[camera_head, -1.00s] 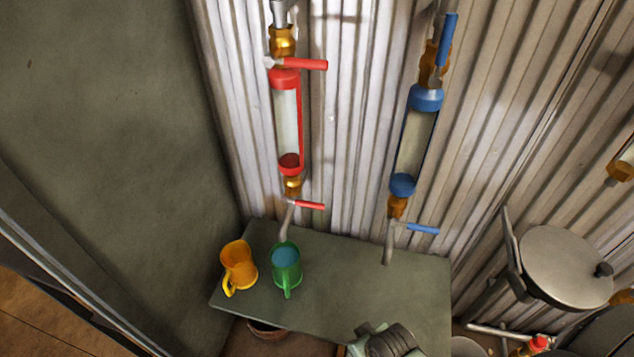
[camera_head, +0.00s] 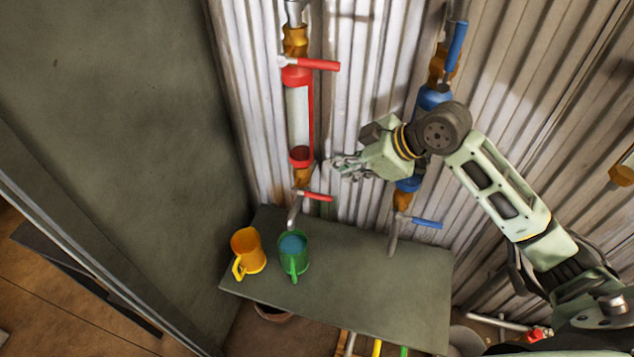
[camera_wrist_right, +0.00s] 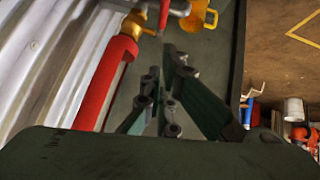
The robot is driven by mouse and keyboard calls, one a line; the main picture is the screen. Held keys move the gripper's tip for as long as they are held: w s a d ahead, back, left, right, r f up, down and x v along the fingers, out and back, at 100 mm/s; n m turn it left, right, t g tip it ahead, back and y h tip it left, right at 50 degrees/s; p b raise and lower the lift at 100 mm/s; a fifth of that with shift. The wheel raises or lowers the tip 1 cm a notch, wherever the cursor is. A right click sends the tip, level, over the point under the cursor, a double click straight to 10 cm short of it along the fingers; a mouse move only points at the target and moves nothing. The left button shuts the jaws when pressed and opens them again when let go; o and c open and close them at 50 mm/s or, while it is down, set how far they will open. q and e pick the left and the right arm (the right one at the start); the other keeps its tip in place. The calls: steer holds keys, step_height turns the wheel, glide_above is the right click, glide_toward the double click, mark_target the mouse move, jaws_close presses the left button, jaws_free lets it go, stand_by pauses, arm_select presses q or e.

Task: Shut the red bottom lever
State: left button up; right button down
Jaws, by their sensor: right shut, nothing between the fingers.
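The red bottom lever (camera_head: 318,196) sticks out to the right, roughly level, below the red-capped sight tube (camera_head: 299,118) on the corrugated wall. In the right wrist view the lever (camera_wrist_right: 164,14) shows at the top, beyond the fingertips. My right gripper (camera_head: 338,163) is above and slightly right of the lever in the head view and seems apart from it. Its fingers, also in the wrist view (camera_wrist_right: 170,68), are shut with nothing between them. My left gripper is not in view.
A red top lever (camera_head: 318,64) sits above. The blue tube's bottom lever (camera_head: 426,223) is to the right, its tube partly hidden by my right arm. A yellow mug (camera_head: 249,251) and a green mug (camera_head: 293,257) with blue contents stand on the shelf (camera_head: 350,280).

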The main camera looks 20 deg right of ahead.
steer(key=p, duration=0.3)
glide_above(307, 192)
steer(key=s+d, duration=0.2)
step_height(307, 192, down, 9)
steer(key=shift+s+f, duration=0.1)
steer(key=shift+f, duration=0.65)
steer(key=shift+d+f+b, duration=0.2)
steer(key=shift+f+b, duration=0.45)
steer(key=shift+f, duration=0.05)
steer(key=shift+s, duration=0.15)
